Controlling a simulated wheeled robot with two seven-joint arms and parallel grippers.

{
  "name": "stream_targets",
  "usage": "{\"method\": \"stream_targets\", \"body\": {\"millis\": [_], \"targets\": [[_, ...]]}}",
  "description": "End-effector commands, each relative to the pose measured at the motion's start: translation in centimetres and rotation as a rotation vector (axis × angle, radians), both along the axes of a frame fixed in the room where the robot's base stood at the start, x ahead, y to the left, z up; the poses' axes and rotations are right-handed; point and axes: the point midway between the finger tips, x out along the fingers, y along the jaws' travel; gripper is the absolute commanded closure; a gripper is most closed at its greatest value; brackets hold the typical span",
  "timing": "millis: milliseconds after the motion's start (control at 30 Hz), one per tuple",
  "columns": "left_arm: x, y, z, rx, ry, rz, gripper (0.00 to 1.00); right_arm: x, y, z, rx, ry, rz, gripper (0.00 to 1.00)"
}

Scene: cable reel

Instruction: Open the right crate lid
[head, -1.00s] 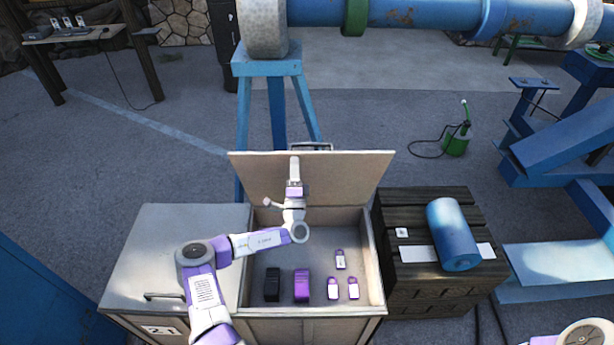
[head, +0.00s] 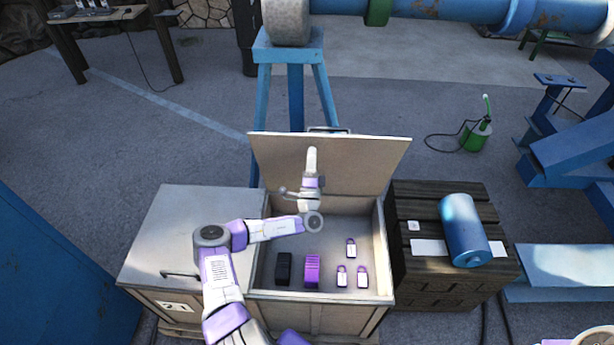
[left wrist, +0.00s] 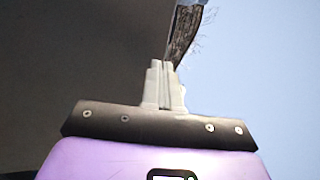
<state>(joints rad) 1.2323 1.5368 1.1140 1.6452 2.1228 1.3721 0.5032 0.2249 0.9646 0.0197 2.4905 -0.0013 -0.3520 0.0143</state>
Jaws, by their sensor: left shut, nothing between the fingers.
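The right crate (head: 381,262) stands open. Its pale lid (head: 375,165) is raised at the back, leaning near upright, with a handle (head: 328,130) at the top edge. My left arm reaches over the crate, and my left gripper (head: 312,153) is in front of the lid's inner face. Whether it touches the lid I cannot tell. In the left wrist view the fingers (left wrist: 164,86) are together and empty, beside a dark surface. My right gripper is outside both views; only a bit of my right arm shows at the lower right corner.
Inside the crate lie a black block (head: 283,269), a purple block (head: 312,271) and three small padlock-like items (head: 351,249). The left crate (head: 200,212) is closed. A dark wooden crate (head: 450,288) with a blue cylinder (head: 464,230) stands at the right. A blue trestle (head: 296,95) stands behind.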

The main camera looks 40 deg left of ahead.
Motion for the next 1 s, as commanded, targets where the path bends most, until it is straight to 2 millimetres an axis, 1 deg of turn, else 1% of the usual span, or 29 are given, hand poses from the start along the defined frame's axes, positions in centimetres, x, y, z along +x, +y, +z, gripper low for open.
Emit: {"method": "stream_targets", "body": {"millis": [33, 100, 300, 400, 500, 667, 867, 933, 967, 1000], "targets": [[-0.4, -1.0, -0.1, -0.004, 0.003, -0.008, 1.00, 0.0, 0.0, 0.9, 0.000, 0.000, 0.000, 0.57], [-1.7, -1.8, -0.8, -0.003, 0.001, -0.008, 1.00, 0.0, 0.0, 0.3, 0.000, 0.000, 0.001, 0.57], [-5.3, -4.1, -2.3, -0.003, 0.002, -0.007, 1.00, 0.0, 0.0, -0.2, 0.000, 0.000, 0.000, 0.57], [-6.7, -5.0, -2.7, -0.003, 0.001, -0.006, 1.00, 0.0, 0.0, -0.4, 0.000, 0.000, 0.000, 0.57], [-7.7, -5.6, -3.0, -0.001, 0.000, -0.006, 1.00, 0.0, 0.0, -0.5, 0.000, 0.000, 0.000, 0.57], [-8.4, -6.1, -3.2, 0.000, 0.001, -0.004, 1.00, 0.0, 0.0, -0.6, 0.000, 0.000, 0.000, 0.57], [-8.4, -6.4, -3.2, 0.005, 0.000, -0.013, 1.00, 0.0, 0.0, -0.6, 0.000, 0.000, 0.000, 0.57], [-8.0, -7.5, -3.1, 0.030, 0.001, -0.049, 1.00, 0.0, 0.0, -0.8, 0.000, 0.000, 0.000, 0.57], [-7.8, -8.5, -3.1, 0.049, 0.002, -0.076, 1.00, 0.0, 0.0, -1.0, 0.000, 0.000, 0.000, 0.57], [-7.5, -10.1, -3.0, 0.083, 0.001, -0.126, 1.00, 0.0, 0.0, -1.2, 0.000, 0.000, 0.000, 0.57]]}}
